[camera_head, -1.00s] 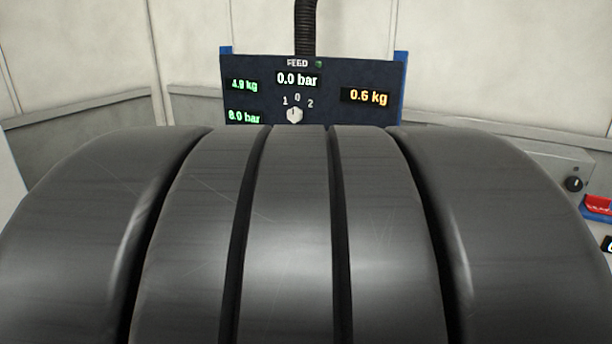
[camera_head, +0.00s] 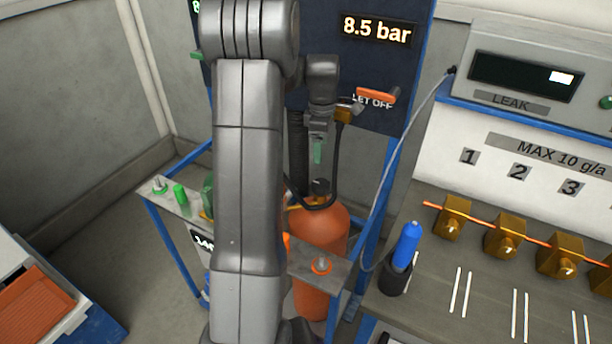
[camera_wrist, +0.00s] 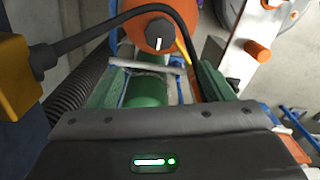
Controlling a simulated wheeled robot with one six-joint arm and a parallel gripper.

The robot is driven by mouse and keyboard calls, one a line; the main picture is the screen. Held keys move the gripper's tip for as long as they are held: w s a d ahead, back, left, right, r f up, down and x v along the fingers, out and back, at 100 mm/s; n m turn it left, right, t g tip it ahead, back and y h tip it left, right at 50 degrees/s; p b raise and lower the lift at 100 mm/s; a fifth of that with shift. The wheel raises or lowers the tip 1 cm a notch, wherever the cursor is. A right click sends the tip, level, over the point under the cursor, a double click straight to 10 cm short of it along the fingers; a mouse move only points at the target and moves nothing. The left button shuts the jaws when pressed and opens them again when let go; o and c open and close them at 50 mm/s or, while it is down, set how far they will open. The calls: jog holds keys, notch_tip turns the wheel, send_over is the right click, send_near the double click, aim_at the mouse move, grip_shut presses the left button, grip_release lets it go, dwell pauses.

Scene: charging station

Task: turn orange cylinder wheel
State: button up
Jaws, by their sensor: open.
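The orange cylinder (camera_head: 322,230) stands in a blue-framed rack, and a dark wheel (camera_head: 320,186) shows above its rounded top. In the wrist view, the wheel (camera_wrist: 159,34) is a dark round knob with a white mark, over the orange cylinder top (camera_wrist: 135,28). My gripper (camera_head: 318,152) points down just above the wheel in the head view. In the wrist view its green fingers (camera_wrist: 160,78) are spread apart, with the wheel beyond them near the top edge. I see no contact with the wheel. My arm hides part of the rack.
A black hose runs from a brass fitting (camera_head: 344,115) down beside the wheel. An orange LET OFF lever (camera_head: 377,95) sits on the panel, which reads 8.5 bar. A bench (camera_head: 440,300) with brass blocks and a blue-topped item (camera_head: 408,244) stands at right.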

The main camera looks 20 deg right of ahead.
aim_at(319, 184)
notch_tip(319, 184, down, 14)
jog(key=shift+s+r+p, duration=0.1)
jog(key=shift+r+p, duration=0.1)
jog(key=shift+p, duration=0.45)
jog(key=c, duration=1)
